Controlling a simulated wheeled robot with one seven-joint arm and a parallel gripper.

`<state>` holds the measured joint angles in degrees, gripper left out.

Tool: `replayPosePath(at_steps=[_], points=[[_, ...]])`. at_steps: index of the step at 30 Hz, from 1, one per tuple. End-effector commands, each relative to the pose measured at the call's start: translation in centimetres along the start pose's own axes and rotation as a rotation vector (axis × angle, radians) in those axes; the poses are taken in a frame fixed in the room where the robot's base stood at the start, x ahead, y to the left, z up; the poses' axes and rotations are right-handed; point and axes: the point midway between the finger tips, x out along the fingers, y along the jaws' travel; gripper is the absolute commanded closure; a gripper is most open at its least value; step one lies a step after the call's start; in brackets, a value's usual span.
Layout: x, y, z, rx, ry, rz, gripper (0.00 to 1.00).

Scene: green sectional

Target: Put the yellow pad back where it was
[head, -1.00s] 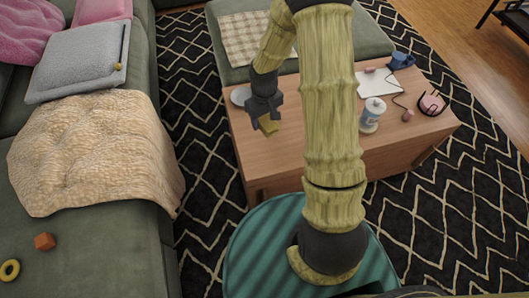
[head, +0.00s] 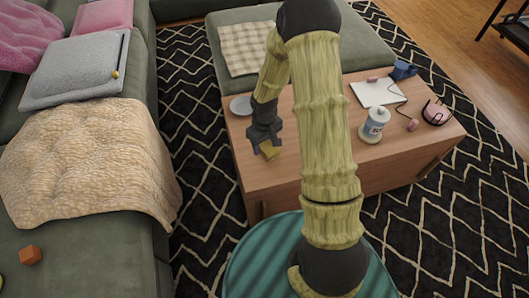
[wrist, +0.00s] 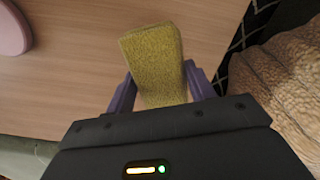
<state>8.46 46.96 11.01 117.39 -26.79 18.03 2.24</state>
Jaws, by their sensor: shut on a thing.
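The yellow pad (wrist: 152,55) is a fuzzy block held between the two purple fingers of my gripper (wrist: 160,88) in the wrist view. The head view also shows the pad (head: 268,150) below my gripper (head: 265,143), over the left part of the wooden table (head: 290,178). My gripper is shut on the pad. Wood tabletop lies beyond the pad in the wrist view. I cannot tell whether the pad touches the tabletop.
A plate (head: 240,105) lies near the table's back left corner. A labelled white bottle (head: 375,122), white paper (head: 380,92), a blue mug (head: 403,70) and headphones (head: 436,113) are on the right. A couch with a tan blanket (head: 85,165) stands left.

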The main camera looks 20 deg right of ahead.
Motion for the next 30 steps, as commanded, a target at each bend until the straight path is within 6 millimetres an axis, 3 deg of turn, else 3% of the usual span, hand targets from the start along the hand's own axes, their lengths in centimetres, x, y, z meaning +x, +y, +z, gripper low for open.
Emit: replayPosePath(at_steps=[9,18,30], points=[[0.2,0.0,0.0,0.0,0.001,0.0,0.67],[3.8,0.0,0.0,0.0,0.0,0.0,0.67],[4.1,0.1,0.1,0.002,0.0,0.0,0.67]])
